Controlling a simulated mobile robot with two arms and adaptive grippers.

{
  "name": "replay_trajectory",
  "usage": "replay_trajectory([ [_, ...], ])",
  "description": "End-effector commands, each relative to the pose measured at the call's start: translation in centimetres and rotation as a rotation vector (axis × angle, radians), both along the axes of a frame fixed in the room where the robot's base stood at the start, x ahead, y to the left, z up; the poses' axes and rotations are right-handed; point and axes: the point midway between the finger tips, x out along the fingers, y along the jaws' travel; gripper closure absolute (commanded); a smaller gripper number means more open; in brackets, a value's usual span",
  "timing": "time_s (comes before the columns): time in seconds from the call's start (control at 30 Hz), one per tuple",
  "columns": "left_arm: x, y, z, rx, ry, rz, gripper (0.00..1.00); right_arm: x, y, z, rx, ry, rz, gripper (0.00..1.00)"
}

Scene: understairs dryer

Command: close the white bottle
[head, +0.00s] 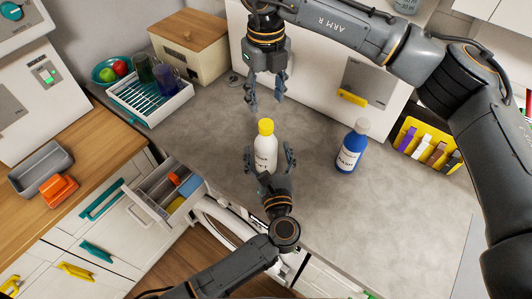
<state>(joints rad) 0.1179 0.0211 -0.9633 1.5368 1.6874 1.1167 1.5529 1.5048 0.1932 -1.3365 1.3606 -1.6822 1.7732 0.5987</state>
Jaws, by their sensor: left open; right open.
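The white bottle (265,152) stands upright on the grey countertop, with a yellow cap (265,127) sitting on its top. I cannot tell how tightly the cap sits. My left gripper (270,151) is open just in front of the bottle, its fingers pointing at the bottle's lower part and spread to either side; I cannot tell whether they touch it. My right gripper (266,97) is open and empty, pointing down above and behind the cap, apart from it.
A blue bottle (351,148) stands right of the white one. A yellow rack (428,145) with several packets is at the right. A dish rack (150,100) stands at the back left. An open drawer (163,193) juts out at the front left.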

Motion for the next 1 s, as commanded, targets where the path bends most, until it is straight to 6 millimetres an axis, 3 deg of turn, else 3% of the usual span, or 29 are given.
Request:
replay_trajectory([
  [0.2, 2.2, 0.3, 0.0, 0.002, -0.002, -0.001, 0.17, 0.0, 0.0, 0.0, 0.000, 0.000, 0.000, 0.48],
  [0.57, 2.6, 0.4, 0.0, 0.000, 0.000, 0.000, 0.17, 0.0, 0.0, 0.0, 0.000, 0.000, 0.000, 0.48],
  [1.0, 2.6, 0.4, 0.0, 0.000, 0.000, 0.000, 1.00, 0.0, 0.0, 0.0, 0.000, 0.000, 0.000, 0.48],
])
